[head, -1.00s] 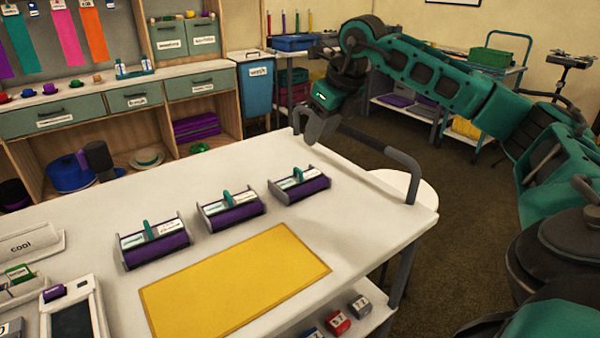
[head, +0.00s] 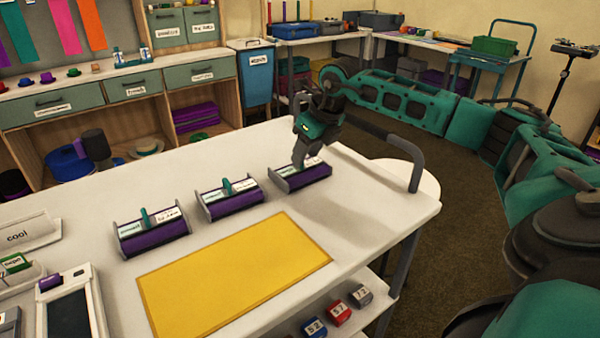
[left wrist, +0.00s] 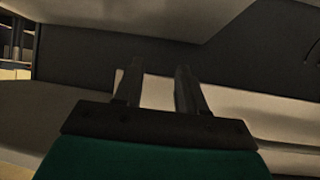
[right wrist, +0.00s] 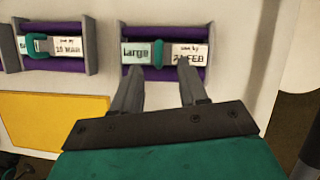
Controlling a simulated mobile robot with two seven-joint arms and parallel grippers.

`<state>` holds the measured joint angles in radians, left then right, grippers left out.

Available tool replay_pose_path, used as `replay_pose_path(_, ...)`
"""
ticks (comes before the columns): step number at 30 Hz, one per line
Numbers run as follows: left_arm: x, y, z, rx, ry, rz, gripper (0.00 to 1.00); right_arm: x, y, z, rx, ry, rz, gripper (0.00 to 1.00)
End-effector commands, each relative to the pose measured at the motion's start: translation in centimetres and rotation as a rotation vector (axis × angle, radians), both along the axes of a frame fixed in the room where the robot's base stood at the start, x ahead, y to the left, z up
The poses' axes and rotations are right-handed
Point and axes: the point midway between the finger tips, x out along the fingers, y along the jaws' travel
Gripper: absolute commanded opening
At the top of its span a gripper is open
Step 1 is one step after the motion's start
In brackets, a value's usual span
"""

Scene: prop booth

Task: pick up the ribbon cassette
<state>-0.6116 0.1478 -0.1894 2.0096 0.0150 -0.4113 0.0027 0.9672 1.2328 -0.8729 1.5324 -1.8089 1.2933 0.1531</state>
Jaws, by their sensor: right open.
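Three similar ribbon cassettes, purple with grey end plates, white labels and a teal handle, stand in a row on the white table: a left one (head: 152,232), a middle one (head: 230,197) and a right one (head: 302,176). My right gripper (head: 299,164) is open, over the right cassette, partly hiding it. In the right wrist view this cassette (right wrist: 190,75) reads "large" and "21 FEB", and its teal handle shows between and ahead of the fingertips (right wrist: 158,72). Contact cannot be told. My left gripper (left wrist: 158,72) is open and empty, seen only in its wrist view.
A yellow mat (head: 235,275) lies in front of the cassettes. A grey handrail (head: 415,165) rises at the table's right end. A device with a dark screen (head: 70,315) and a "cool" holder (head: 25,232) are at the left. Numbered blocks (head: 340,313) sit on the shelf below.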

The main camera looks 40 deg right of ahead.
Motion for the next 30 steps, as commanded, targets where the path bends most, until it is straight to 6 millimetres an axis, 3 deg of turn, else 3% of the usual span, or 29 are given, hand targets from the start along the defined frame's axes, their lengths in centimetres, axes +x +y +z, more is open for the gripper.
replay_pose_path(4,0.02,-0.11,-0.14,-0.001,0.001,-0.002,0.40,0.56,0.11,-1.39,0.000,0.000,0.001,0.43)
replay_pose_path(11,0.10,-0.15,-0.06,-0.002,-0.001,-0.002,0.40,0.63,0.12,-1.50,0.000,-0.001,0.001,0.43)
replay_pose_path(25,0.15,-0.16,0.01,-0.002,-0.003,-0.002,0.40,0.62,0.11,-1.45,0.000,-0.002,0.001,0.00)
replay_pose_path(30,0.16,-0.15,0.02,-0.002,-0.003,-0.002,0.40,0.62,0.11,-1.45,0.000,-0.002,0.001,0.00)
